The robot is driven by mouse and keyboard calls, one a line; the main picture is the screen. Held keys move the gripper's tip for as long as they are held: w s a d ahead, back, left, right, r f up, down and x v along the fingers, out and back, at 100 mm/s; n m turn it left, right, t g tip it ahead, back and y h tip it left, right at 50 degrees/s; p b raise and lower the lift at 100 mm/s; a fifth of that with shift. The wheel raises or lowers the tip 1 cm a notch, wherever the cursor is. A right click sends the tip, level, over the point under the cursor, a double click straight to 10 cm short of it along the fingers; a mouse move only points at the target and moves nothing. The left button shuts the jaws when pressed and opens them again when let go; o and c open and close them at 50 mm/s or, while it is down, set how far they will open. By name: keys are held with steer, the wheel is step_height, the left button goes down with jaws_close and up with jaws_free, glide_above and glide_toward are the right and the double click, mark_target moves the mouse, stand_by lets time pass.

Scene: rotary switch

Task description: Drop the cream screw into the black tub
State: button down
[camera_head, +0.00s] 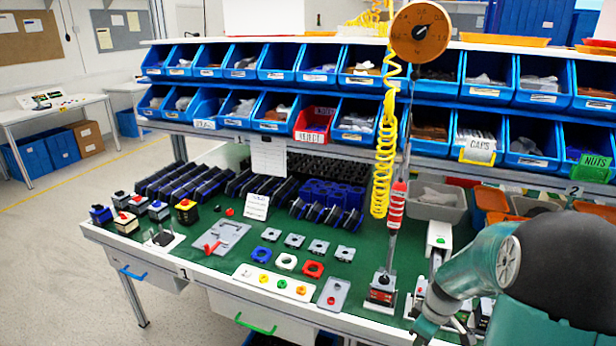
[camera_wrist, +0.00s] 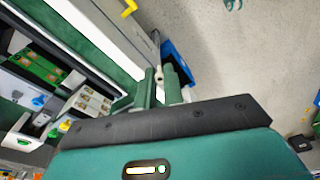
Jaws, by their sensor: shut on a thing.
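My gripper (camera_wrist: 159,84) shows in the wrist view with its two green fingers close together. It is shut on a small cream piece, the cream screw (camera_wrist: 160,75), which sticks out a little between the fingertips. The fingers hide the rest of the screw. In the head view my teal arm comes in at the lower right; the fingertips and the screw cannot be made out there. I cannot pick out the black tub for certain. A blue container with a dark inside (camera_wrist: 178,62) stands on the floor beyond the fingertips in the wrist view.
The green workbench (camera_head: 375,255) carries switch parts, a white tray of coloured buttons (camera_head: 275,284) and a grey fixture (camera_head: 215,240). Blue bins (camera_head: 325,68) line the shelves behind. A yellow coiled cable (camera_head: 385,150) hangs over the bench. Grey floor (camera_wrist: 245,60) lies open beyond the bench edge.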

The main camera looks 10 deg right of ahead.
steer(key=w+a+f+m, duration=0.1)
steer(key=w+a, duration=0.1)
steer(key=a, duration=0.1)
steer(key=w+a+f+m, duration=0.1)
steer(key=w+a+f, duration=0.1)
steer(key=w+a, duration=0.1)
steer(key=w+a+f+m, duration=0.1)
steer(key=w+a, duration=0.2)
steer(key=shift+a+f+m, duration=0.2)
steer(key=shift+f+m, duration=0.1)
steer(key=shift+f, duration=0.05)
steer(key=w+a+f+m, duration=0.3)
steer(key=w+a+f, duration=0.1)
steer(key=a, duration=0.6)
steer(key=shift+w+a+f+m+h, duration=0.2)
steer(key=shift+w+m+h, duration=0.1)
steer(key=shift+w+h, duration=0.1)
